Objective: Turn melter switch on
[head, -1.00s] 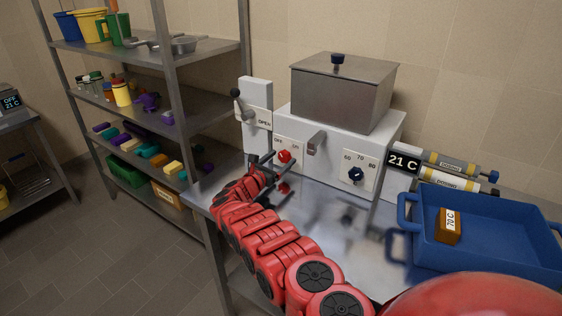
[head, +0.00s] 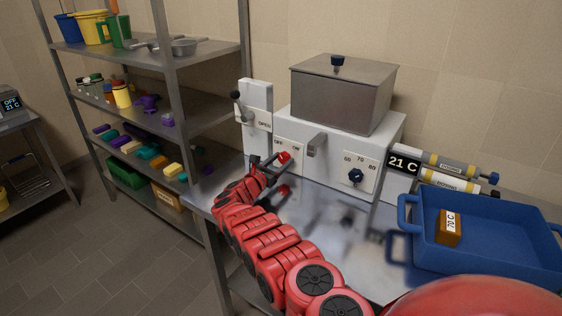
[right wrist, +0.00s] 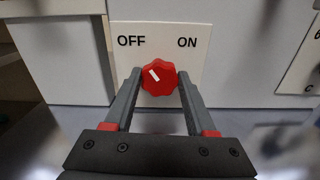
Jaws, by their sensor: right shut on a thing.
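The melter (head: 285,127) is a white box with a steel lidded tank (head: 341,92) on top. Its switch is a red lobed knob (right wrist: 159,77) on a plate (right wrist: 190,60) marked OFF at left and ON at right; the knob also shows in the head view (head: 284,158). The knob's white mark points up and left, towards OFF. My right gripper (right wrist: 160,75) is shut on the knob, one finger on each side; in the head view the gripper (head: 270,162) reaches the knob from the left front. My left gripper is not in view.
A lever (head: 238,108) on a panel marked OPEN stands left of the melter. A dark dial (head: 356,176) marked 60, 70, 80 is to the knob's right.

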